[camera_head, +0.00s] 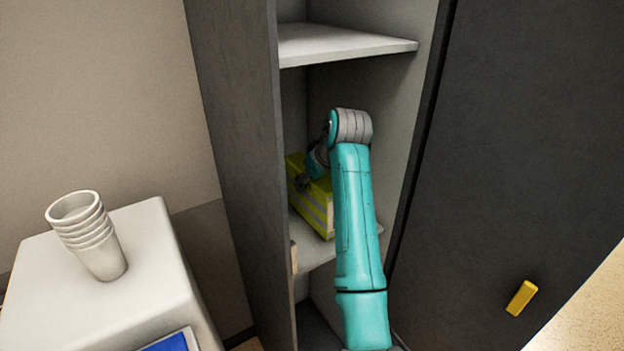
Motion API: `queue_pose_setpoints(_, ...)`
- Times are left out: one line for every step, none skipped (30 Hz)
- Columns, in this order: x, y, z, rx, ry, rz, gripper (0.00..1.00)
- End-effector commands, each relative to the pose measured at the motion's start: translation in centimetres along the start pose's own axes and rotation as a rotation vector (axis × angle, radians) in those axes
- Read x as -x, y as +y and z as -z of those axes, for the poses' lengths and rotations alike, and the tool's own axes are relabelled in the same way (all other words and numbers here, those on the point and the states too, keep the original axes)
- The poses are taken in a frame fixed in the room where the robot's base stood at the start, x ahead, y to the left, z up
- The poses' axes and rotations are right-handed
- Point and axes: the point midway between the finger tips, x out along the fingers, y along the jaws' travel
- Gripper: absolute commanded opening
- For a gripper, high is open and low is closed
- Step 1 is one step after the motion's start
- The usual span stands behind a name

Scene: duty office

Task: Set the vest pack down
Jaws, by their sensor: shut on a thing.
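The vest pack (317,211) is a yellow-green block with a pale grey stripe. It is inside the open cabinet, low over or on the middle shelf (318,257); I cannot tell whether it touches the shelf. My gripper (304,181) is at the top of the pack and shut on it. My teal arm hides the right part of the pack and much of the shelf behind it.
An upper shelf (345,45) is above my arm, and the cabinet's side wall (235,150) is close on the left. A dark door (530,140) with a yellow handle (521,298) is at right. Stacked cups (88,235) stand on a white cabinet (150,240).

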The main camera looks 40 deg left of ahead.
Motion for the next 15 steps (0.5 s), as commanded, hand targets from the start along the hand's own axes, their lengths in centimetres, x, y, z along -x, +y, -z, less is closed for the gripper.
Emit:
queue_pose_setpoints(-0.19, -0.2, -0.06, 0.003, 0.002, 0.001, 0.0)
queue_pose_setpoints(-0.25, -0.22, -0.09, 0.003, 0.002, 0.001, 0.0)
queue_pose_setpoints(-0.25, -0.22, -0.08, 0.003, 0.003, 0.001, 0.0)
queue_pose_setpoints(-0.24, -0.21, -0.07, 0.003, 0.003, 0.001, 0.0)
queue_pose_setpoints(-0.24, -0.21, -0.08, 0.003, 0.003, 0.001, 0.0)
queue_pose_setpoints(-0.24, -0.2, -0.08, 0.003, 0.002, 0.0, 0.0)
queue_pose_setpoints(-0.28, -0.2, -0.12, 0.003, 0.001, 0.001, 0.59)
queue_pose_setpoints(-0.27, -0.2, -0.12, 0.003, 0.001, 0.001, 0.66)
queue_pose_setpoints(-0.27, -0.2, -0.12, 0.003, 0.002, 0.001, 0.76)
queue_pose_setpoints(-0.26, -0.2, -0.11, 0.003, 0.002, 0.001, 0.83)
queue_pose_setpoints(-0.26, -0.19, -0.11, 0.003, 0.002, 0.001, 0.83)
queue_pose_setpoints(-0.25, -0.19, -0.11, 0.003, 0.002, 0.001, 0.83)
queue_pose_setpoints(-0.25, -0.19, -0.1, 0.003, 0.002, 0.001, 0.83)
queue_pose_setpoints(-0.24, -0.19, -0.1, 0.003, 0.002, 0.001, 0.83)
queue_pose_setpoints(-0.24, -0.18, -0.1, 0.003, 0.002, 0.001, 0.83)
